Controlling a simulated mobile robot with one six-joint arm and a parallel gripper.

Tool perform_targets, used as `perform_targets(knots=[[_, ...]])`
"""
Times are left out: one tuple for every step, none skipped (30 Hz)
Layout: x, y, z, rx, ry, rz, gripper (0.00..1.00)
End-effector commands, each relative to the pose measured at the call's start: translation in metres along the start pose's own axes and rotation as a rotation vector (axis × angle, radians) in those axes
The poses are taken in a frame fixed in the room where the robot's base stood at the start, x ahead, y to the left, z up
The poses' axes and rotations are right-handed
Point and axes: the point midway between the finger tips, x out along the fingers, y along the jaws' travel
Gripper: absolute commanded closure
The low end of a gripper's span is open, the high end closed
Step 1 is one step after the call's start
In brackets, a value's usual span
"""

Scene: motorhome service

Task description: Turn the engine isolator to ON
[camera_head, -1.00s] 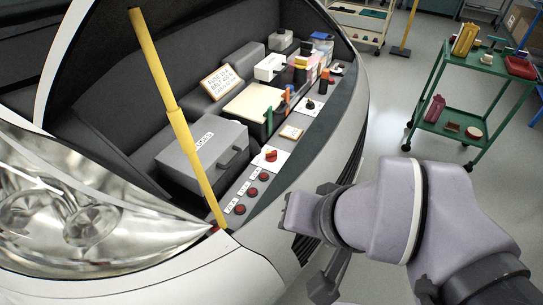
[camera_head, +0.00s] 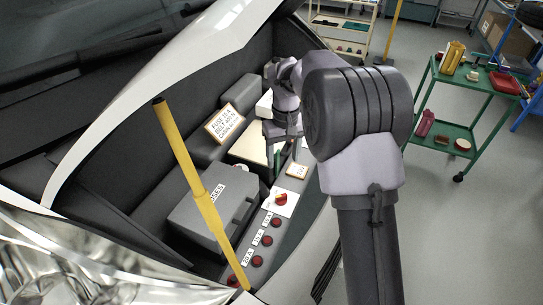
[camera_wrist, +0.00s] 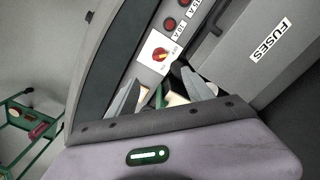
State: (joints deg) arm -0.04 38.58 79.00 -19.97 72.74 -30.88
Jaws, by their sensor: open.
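The engine isolator (camera_head: 282,199) is a red rotary knob on a white plate, set on the front ledge of the engine bay. In the wrist view the red knob (camera_wrist: 160,54) shows a yellow pointer mark; small lettering on its plate is too blurred to read. My gripper (camera_head: 279,150) reaches into the bay behind the isolator, apart from it. In the wrist view my gripper (camera_wrist: 160,90) has its two fingers spread, with nothing held. A green handle (camera_wrist: 159,96) shows between the fingers, and the knob lies just beyond the fingertips.
Red round buttons (camera_head: 268,241) line the ledge in front of the isolator. A grey fuse box (camera_head: 215,205) stands to its left, and a yellow prop (camera_head: 192,180) rises nearby. A small labelled plate (camera_head: 297,170) lies behind. A green cart (camera_head: 470,85) stands right, on open floor.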

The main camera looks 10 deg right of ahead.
Motion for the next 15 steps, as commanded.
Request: perform_targets(knots=[[0.007, 0.001, -0.004, -0.009, -0.010, 0.001, 0.40], [0.010, 0.002, -0.005, -0.013, -0.012, 0.002, 0.40], [0.016, 0.002, -0.005, -0.015, -0.014, 0.002, 0.40], [0.022, 0.002, -0.005, -0.015, -0.015, 0.002, 0.40], [0.028, 0.002, -0.005, -0.016, -0.015, 0.003, 0.40], [0.038, 0.002, -0.004, -0.015, -0.016, 0.002, 0.40], [0.047, 0.002, -0.004, -0.014, -0.016, 0.002, 0.40], [0.056, 0.002, -0.004, -0.013, -0.016, 0.001, 0.40], [0.070, 0.002, -0.003, -0.014, -0.016, 0.001, 0.40], [0.079, 0.002, -0.003, -0.014, -0.016, 0.002, 0.40], [0.088, 0.002, -0.003, -0.014, -0.016, 0.002, 0.40], [0.101, 0.002, -0.003, -0.013, -0.016, 0.001, 0.40], [0.110, 0.002, -0.003, -0.012, -0.016, 0.001, 0.40], [0.119, 0.002, -0.003, -0.013, -0.015, 0.001, 0.40], [0.130, 0.002, -0.003, -0.014, -0.015, 0.001, 0.40]])
